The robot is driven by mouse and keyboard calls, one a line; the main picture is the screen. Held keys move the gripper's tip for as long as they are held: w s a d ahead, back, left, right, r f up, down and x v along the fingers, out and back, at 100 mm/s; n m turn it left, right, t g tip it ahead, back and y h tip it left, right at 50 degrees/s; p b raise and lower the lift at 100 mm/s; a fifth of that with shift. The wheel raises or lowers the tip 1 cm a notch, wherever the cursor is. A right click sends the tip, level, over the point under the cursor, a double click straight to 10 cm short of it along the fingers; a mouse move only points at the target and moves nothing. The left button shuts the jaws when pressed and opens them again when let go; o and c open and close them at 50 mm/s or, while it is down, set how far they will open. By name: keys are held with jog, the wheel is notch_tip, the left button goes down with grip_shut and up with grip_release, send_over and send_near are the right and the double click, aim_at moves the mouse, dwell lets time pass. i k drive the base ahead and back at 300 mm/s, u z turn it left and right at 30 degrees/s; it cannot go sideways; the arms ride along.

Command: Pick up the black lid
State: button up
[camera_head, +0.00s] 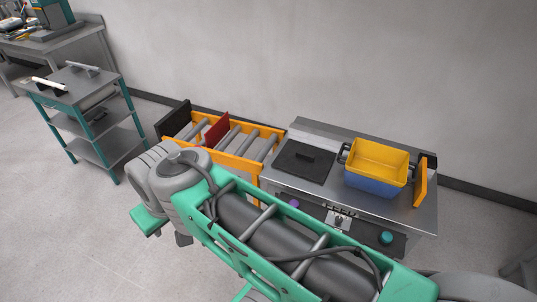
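My green and grey arm crosses the lower middle of the view, in front of the worktop. My gripper's fingers do not show in this view, so what they hold is hidden.
The yellow and blue bin (378,168) with dark handles stands on the worktop, by an upright orange plate (420,182). An orange-framed roller conveyor (240,146) with a dark red plate (217,132) adjoins on the left. A teal-legged cart (75,90) stands farther left.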

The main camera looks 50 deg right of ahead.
aim_at(313, 163)
jog(key=u, duration=0.2)
jog(key=i, duration=0.85)
jog(key=z, duration=0.8)
jog(key=i, duration=0.7)
jog(key=z, duration=0.85)
